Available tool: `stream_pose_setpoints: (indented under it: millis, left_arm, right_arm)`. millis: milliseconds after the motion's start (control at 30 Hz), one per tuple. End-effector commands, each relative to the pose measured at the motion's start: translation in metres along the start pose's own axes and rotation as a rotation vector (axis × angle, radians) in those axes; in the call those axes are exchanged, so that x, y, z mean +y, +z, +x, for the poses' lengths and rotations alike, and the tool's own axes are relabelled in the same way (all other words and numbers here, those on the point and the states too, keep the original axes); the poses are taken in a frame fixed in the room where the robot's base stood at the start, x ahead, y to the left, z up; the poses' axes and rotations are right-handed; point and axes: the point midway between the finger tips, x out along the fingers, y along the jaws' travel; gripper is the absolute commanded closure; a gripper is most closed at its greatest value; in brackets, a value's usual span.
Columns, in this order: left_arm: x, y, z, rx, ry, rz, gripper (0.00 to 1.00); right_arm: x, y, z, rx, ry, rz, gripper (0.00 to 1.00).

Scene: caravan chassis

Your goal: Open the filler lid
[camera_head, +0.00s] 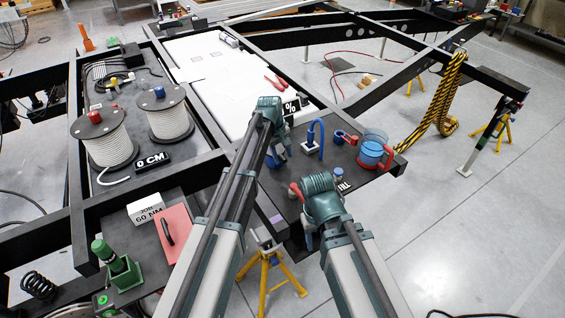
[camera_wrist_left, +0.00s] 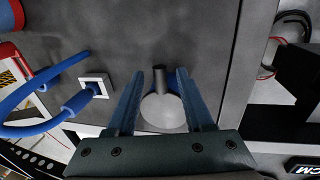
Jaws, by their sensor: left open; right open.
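In the left wrist view, a pale round piece (camera_wrist_left: 163,112) with a short dark grey cylinder at its far side lies between my fingers; it looks like the filler lid, though I cannot be sure. My left gripper (camera_wrist_left: 160,76) is open, one blue finger on each side of it; I cannot tell whether they touch it. In the head view my left gripper (camera_head: 280,157) is low over the dark panel, and its wrist hides the pale piece. My right gripper (camera_head: 308,236) is near the panel's front edge, its fingers mostly hidden by its wrist.
A blue hose (camera_head: 321,138) rises from a white square socket (camera_head: 310,146) beside my left gripper. A blue see-through jug (camera_head: 372,151) stands near the panel's right corner. Black frame beams (camera_head: 225,160) edge the left. Two cable reels (camera_head: 104,140) stand farther left.

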Motion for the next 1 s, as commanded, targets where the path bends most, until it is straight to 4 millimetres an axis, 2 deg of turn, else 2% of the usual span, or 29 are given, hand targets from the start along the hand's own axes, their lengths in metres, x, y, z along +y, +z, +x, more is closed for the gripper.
stream_pose_setpoints:
  millis: [33, 333, 600, 1000]
  left_arm:
    - [-0.0002, -0.0001, 0.0047, 0.0, 0.0, 0.0, 0.48]
    - [0.0001, 0.0, 0.0038, 0.0, 0.0, 0.0, 0.5]
    - [0.0, 0.0, 0.0038, 0.0, 0.0, 0.0, 0.98]
    - [0.0, -0.0001, 0.0038, 0.0, 0.0, 0.0, 1.0]
  right_arm:
    - [-0.0004, -0.0003, 0.0046, 0.0, 0.0, 0.0, 0.5]
    - [-0.0003, -0.0002, 0.0036, 0.0, 0.0, 0.0, 0.5]
    - [-0.0003, -0.0002, 0.0037, 0.0, 0.0, 0.0, 0.5]
    - [-0.0004, -0.0002, 0.0037, 0.0, 0.0, 0.0, 0.5]
